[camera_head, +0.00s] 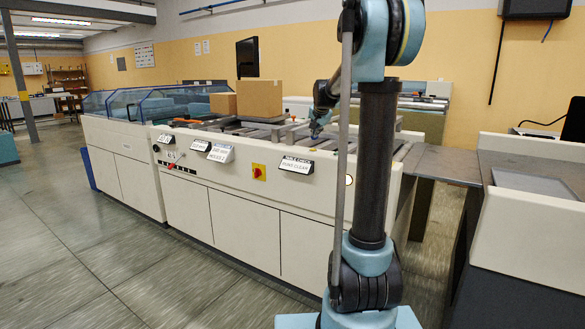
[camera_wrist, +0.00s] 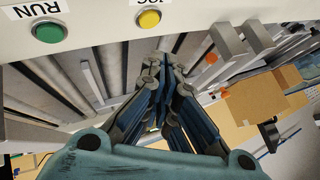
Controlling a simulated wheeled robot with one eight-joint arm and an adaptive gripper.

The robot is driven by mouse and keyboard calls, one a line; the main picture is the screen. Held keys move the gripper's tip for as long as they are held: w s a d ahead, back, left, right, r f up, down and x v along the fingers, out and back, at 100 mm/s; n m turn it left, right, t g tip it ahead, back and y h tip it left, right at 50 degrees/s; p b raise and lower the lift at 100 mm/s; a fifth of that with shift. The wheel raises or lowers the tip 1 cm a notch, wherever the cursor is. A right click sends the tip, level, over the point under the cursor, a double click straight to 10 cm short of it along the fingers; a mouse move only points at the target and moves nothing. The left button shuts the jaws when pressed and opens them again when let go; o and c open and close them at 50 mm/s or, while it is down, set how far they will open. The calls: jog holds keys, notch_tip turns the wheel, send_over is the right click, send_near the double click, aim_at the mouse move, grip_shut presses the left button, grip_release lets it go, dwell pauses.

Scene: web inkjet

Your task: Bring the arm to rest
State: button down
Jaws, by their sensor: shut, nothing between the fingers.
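My gripper (camera_wrist: 160,72) shows in the wrist view with its two dark, blue-padded fingers closed together and nothing between them. In the head view, my gripper (camera_head: 315,131) is small and hangs near the slatted bed of the long cream machine, partly hidden by my own arm. My arm stands tall in the right middle of the head view, reaching over toward the machine. Whether the fingertips touch anything cannot be told.
The cream machine (camera_head: 240,213) bears two cardboard boxes (camera_head: 260,98) (camera_head: 222,104). In the wrist view, a panel with a green button (camera_wrist: 48,32) and a yellow button (camera_wrist: 149,18) is close to the gripper. A grey tray (camera_head: 535,184) lies at right. Floor at left is clear.

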jog(key=s+f+n+g, duration=0.2)
jog(key=s+f, duration=0.6)
jog(key=s, duration=1)
jog(key=s+f+n+g, duration=0.2)
jog(key=s+f, duration=0.6)
jog(key=s, duration=0.9)
jog(key=s+f+n+g, duration=0.2)
jog(key=s+f, duration=0.6)
jog(key=s, duration=1)
jog(key=n, duration=0.2)
jog(key=shift+s+d+n+g, duration=0.15)
jog(key=shift+s+n+g, duration=0.15)
jog(key=shift+n, duration=0.1)
jog(key=shift+w+f, duration=0.2)
jog(key=shift+w, duration=0.3)
